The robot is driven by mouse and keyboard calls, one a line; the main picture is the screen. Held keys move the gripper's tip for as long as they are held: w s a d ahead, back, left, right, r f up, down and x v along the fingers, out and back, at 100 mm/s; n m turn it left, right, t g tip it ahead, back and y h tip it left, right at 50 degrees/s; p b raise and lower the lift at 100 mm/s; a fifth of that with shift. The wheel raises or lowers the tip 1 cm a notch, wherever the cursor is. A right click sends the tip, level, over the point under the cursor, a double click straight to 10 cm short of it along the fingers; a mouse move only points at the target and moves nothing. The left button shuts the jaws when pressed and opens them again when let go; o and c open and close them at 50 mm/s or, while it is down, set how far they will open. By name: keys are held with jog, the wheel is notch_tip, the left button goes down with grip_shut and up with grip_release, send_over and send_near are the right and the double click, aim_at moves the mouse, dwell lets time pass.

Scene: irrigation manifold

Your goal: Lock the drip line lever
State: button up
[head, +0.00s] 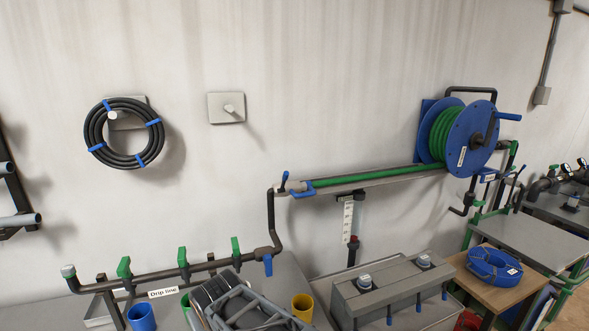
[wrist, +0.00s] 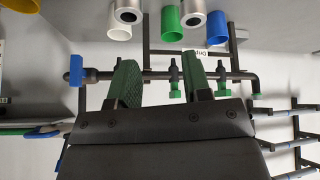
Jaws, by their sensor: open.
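A dark pipe (head: 150,276) with a "Drip line" label (head: 163,292) runs along the lower left wall in the head view. Three green levers (head: 124,267) (head: 182,256) (head: 235,246) stand upright on it. A blue lever (head: 267,264) hangs down at its right end. Which lever the task means is not clear. The wrist view is upside down and shows the blue lever (wrist: 76,68) at left and a green lever (wrist: 174,91) between the fingers. My gripper (wrist: 160,64) is open and empty in front of the pipe. Contact cannot be seen.
Blue (head: 141,317) and yellow (head: 302,307) cups stand below the pipe. A grey box (head: 385,290) with blue handles is to the right. A hose reel (head: 463,137), a hanging black hose coil (head: 124,133) and a wall bracket (head: 226,108) are higher up. The middle wall is mostly bare.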

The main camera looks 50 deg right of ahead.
jog(key=w+d+r+m+t+h+p, duration=0.1)
jog(key=w+d+r+m+t+h, duration=0.1)
jog(key=d+r, duration=0.45)
jog(key=w+d+r+m+t+h+p, duration=0.2)
jog(key=w+d+r+h, duration=0.1)
jog(key=d, duration=0.6)
jog(key=t+h+p, duration=0.2)
jog(key=t+p, duration=0.1)
jog(key=t, duration=0.3)
send_near(284, 182)
notch_tip(284, 182, up, 3)
jog(key=s, duration=0.2)
jog(key=x, duration=0.4)
jog(key=p+x, duration=0.1)
jog(key=x, duration=0.3)
jog(key=p+x, duration=0.1)
jog(key=x, duration=0.3)
jog(key=shift+w+a, duration=0.2)
jog(key=shift+w, duration=0.2)
grip_shut()
